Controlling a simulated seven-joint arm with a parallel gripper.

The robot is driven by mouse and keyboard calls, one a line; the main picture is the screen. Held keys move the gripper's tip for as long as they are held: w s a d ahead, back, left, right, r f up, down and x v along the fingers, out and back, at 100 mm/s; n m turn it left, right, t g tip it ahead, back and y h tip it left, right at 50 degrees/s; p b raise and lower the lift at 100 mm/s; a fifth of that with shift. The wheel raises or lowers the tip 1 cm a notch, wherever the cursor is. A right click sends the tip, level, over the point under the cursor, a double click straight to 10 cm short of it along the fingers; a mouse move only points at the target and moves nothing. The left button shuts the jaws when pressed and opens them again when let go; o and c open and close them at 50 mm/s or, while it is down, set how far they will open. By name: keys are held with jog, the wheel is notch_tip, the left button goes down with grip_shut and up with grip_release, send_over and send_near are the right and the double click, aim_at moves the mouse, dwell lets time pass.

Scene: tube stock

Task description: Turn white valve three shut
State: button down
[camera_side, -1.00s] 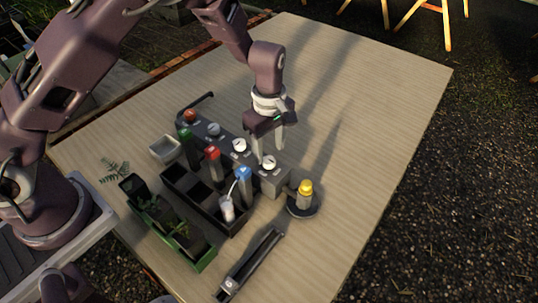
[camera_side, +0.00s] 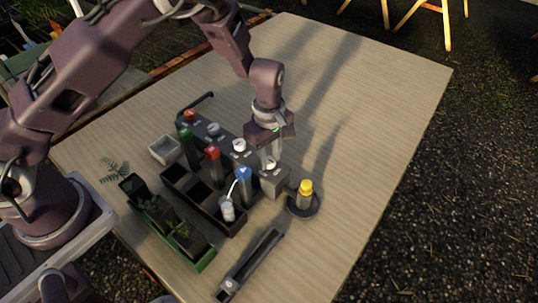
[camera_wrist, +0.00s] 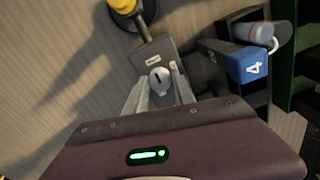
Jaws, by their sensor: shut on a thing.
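A dark manifold block (camera_side: 222,144) carries a row of knobs: a red one (camera_side: 189,116) at the far left end and several white ones, including one in the middle (camera_side: 239,146). The number labels on it are too small to read. My gripper (camera_side: 270,161) points down at the white knob on the right end. In the wrist view this end white valve knob (camera_wrist: 159,78) sits between my two fingers, with a dark slot mark on its top. My gripper is shut on it. In the side view the fingers partly hide this knob.
The blue cap (camera_wrist: 247,66) reads 4. A yellow-topped vial on a round dark base (camera_side: 303,211) stands right. A green planter, a small white tray and a dark long holder lie nearby.

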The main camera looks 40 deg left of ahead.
jog(key=shift+m, duration=0.3)
jog(key=m, duration=0.8)
jog(key=shift+m, duration=0.4)
jog(key=m, duration=0.4)
jog(key=shift+m, duration=2.1)
jog(key=c, duration=1.1)
grip_release()
jog(key=shift+o, duration=0.2)
